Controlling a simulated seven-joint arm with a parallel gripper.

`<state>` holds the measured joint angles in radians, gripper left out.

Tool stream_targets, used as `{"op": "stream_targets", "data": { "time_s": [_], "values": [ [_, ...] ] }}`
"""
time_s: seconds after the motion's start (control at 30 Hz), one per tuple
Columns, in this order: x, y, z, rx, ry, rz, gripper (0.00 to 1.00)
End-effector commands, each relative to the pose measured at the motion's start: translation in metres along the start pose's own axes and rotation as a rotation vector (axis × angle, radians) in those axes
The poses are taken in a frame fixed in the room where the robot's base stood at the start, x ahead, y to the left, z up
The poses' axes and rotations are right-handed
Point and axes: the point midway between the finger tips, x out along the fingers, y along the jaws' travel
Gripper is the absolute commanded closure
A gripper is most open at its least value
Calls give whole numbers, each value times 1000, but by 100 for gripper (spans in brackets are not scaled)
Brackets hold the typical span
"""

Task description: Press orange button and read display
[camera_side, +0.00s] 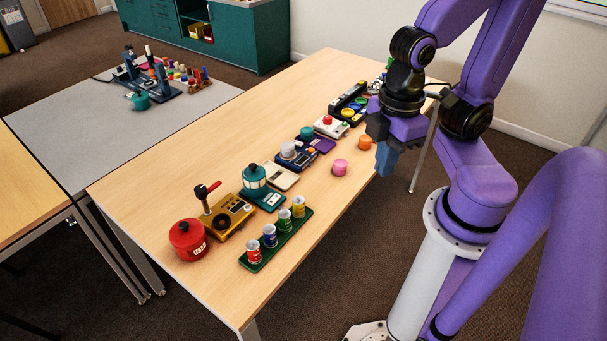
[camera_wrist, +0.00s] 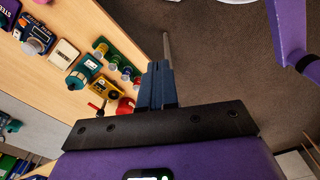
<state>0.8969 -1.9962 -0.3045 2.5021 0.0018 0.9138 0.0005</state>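A small round orange button (camera_side: 365,142) sits near the table's right edge in the side view. My gripper (camera_side: 386,160) hangs pointing down just to its right in that view, apart from it. Its blue fingers are together with nothing seen between them; they also show in the wrist view (camera_wrist: 158,82). The orange button is not in the wrist view. A white device with a panel (camera_side: 280,177) and a dark blue device (camera_side: 299,155) stand on the table. I cannot tell which holds the display, and no reading is legible.
A pink round piece (camera_side: 340,167) lies left of the orange one. A red-button box (camera_side: 331,126), a gold device (camera_side: 230,213), a red pot (camera_side: 188,240) and a green tray (camera_side: 272,246) with several cans stand on the wooden table (camera_side: 190,160). The front edge strip is mostly bare.

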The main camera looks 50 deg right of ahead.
Motion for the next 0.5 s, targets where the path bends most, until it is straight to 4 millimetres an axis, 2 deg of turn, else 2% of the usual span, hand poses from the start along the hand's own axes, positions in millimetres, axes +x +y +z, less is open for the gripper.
{"op": "stream_targets", "data": {
  "time_s": [0.5],
  "values": [
    [1, 4, -4, 21, 6, 5, 100]
  ]
}}
